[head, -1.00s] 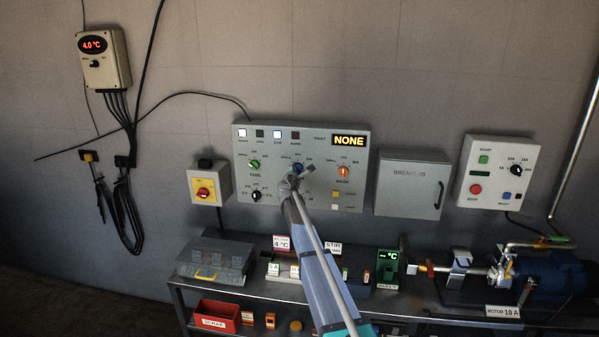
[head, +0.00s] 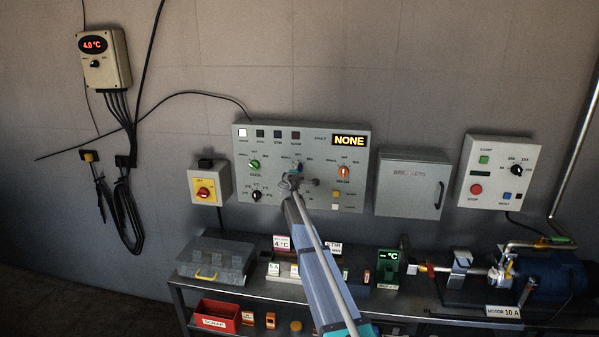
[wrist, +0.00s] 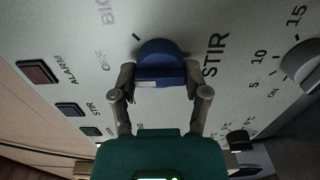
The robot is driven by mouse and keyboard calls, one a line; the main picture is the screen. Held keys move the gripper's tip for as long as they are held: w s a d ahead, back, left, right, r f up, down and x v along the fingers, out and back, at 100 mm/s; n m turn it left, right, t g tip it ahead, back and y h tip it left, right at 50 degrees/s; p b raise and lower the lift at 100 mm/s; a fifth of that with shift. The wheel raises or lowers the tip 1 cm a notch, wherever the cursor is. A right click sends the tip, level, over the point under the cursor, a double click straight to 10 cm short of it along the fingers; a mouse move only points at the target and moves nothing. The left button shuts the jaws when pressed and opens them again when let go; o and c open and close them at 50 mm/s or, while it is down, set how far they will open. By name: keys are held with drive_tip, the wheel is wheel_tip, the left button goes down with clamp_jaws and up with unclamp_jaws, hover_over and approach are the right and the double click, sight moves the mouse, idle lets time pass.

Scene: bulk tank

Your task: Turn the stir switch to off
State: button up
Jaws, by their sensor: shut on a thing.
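The blue stir switch (wrist: 160,58) is a round knob on the grey control panel (wrist: 215,105), beside the printed word STIR. In the wrist view my gripper (wrist: 160,82) has a finger on each side of the knob and is shut on it. A printed OFF shows to the left of the knob there. In the head view my gripper (head: 295,178) is at the panel's upper middle and hides most of the knob. The STIR lamp (head: 278,134) is dark, and it is also dark in the wrist view (wrist: 70,109).
A green cool knob (head: 254,165) is left of the stir switch, and an orange-red knob (head: 344,172) is right. The fault display (head: 349,141) reads NONE. A grey breaker box (head: 410,186) hangs to the right. A bench (head: 265,290) with small items stands below.

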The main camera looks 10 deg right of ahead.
drive_tip(key=shift+s, duration=0.1)
idle(0.3)
drive_tip(key=o, duration=1.1)
drive_tip(key=shift+o, duration=0.2)
drive_tip(key=shift+a, duration=0.1)
drive_tip(key=v, duration=1.1)
drive_tip(key=shift+s, duration=0.35)
drive_tip(key=shift+a, duration=0.1)
